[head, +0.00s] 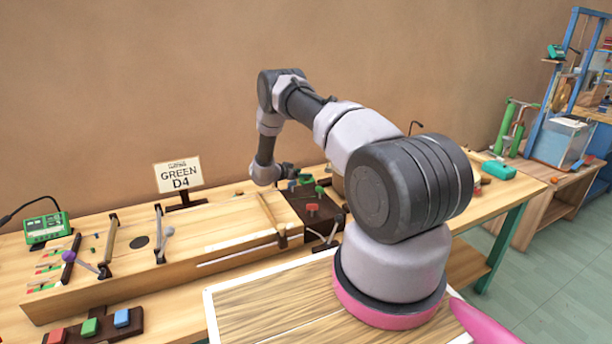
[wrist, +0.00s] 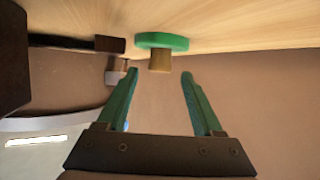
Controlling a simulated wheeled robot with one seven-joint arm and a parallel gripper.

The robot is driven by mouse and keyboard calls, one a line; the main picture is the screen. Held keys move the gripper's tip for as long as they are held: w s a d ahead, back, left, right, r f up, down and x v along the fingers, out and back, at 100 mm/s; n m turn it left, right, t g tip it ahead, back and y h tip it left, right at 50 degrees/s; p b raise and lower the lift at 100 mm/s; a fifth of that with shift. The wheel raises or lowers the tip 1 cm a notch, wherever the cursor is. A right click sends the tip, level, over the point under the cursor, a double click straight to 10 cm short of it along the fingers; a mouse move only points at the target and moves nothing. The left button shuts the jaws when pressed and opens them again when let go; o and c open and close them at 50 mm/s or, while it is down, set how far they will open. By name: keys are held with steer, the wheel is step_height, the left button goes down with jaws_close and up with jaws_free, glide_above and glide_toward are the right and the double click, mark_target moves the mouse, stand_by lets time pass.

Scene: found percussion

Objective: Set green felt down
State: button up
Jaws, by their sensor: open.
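The green felt (wrist: 162,41) is a flat green disc with a short tan wooden stem (wrist: 160,60). In the wrist view, which looks upside down, the disc lies against the pale wooden surface and its stem points away from it. My gripper (wrist: 158,75) is open, its two green fingers spread and empty. The stem's end sits just beyond the fingertips, in line with the gap and apart from both. In the head view my gripper (head: 287,170) is small and dark by the wall side of the bench; I cannot tell which green spot there is the felt.
A dark block (head: 297,205) with several red and green pieces stands beside my gripper. A sign (head: 178,176) reading GREEN D4 is to the left. Dark-headed tools (wrist: 108,44) lie near the felt. A long wooden instrument (head: 200,228) with mallets fills the bench's left.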

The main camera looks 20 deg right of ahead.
steer(key=v, duration=0.4)
steer(key=shift+s+a+r, duration=0.1)
steer(key=shift+r, duration=0.15)
steer(key=w+a+r+n+t+y, duration=0.1)
steer(key=w+a+r+t+y, duration=0.15)
steer(key=r, duration=0.95)
steer(key=w+a+r+t+y, duration=0.2)
steer(key=w+a+r+y, duration=0.15)
steer(key=r, duration=0.75)
steer(key=s+a+r+n+t+y, duration=0.1)
steer(key=s+a+r+y, duration=0.15)
steer(key=r, duration=0.65)
steer(key=s+a+r+n+t+y, duration=0.1)
steer(key=s+a+r+n+y, duration=0.2)
steer(key=r, duration=0.7)
steer(key=s+a+r+n+g+y, duration=0.1)
steer(key=s+a+r+y, duration=0.3)
steer(key=s, duration=0.7)
steer(key=s+a+r+n+g+h, duration=0.1)
steer(key=s+r, duration=0.6)
steer(key=s, duration=0.4)
steer(key=s+f+n+g, duration=0.1)
steer(key=s+f, duration=0.1)
steer(key=s, duration=1)
steer(key=s+f+g, duration=0.2)
steer(key=s, duration=1.1)
steer(key=shift+d+n, duration=0.4)
steer(key=shift+d, duration=0.05)
steer(key=shift+d, duration=0.1)
